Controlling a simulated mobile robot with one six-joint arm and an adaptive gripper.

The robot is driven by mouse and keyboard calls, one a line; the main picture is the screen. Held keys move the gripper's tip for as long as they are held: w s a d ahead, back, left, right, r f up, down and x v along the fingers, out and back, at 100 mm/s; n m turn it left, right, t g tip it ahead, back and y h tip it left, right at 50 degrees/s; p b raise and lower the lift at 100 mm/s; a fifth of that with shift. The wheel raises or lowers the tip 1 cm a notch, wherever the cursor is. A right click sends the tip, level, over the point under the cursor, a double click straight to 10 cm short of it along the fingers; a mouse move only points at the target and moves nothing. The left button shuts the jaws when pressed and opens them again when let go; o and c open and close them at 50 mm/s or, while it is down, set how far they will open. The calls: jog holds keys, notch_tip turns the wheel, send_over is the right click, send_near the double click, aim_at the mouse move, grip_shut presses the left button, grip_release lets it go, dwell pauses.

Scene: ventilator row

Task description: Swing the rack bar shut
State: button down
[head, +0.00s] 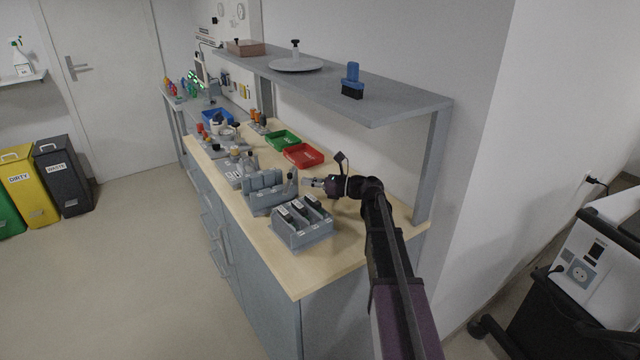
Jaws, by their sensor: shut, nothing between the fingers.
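A grey rack (303,240) with dark upright items in its slots stands on the near part of the wooden worktop. Just behind it is a second grey rack (264,202) with several compartments. A thin grey upright piece (293,180) stands at the right end of this second rack; I cannot tell whether it is the rack bar. My gripper (308,182) is shut and empty, pointing left, close to that upright piece. I cannot tell whether they touch. The bar's hinge and latch are too small to make out.
A red tray (303,156) and a green tray (281,140) lie behind my gripper. A grey shelf (390,93) overhangs the worktop, with a blue-handled brush (352,80) on it. The worktop's near right corner (345,258) is clear.

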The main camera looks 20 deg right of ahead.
aim_at(276, 187)
jog(key=shift+x, duration=1.9)
jog(key=shift+a, duration=0.3)
jog(key=shift+x, duration=1.5)
jog(key=shift+w+x, duration=0.25)
jog(key=shift+x, duration=1.45)
jog(key=shift+w+d+r, duration=0.1)
jog(key=shift+d, duration=0.05)
jog(key=shift+d, duration=0.1)
jog(key=v, duration=1.2)
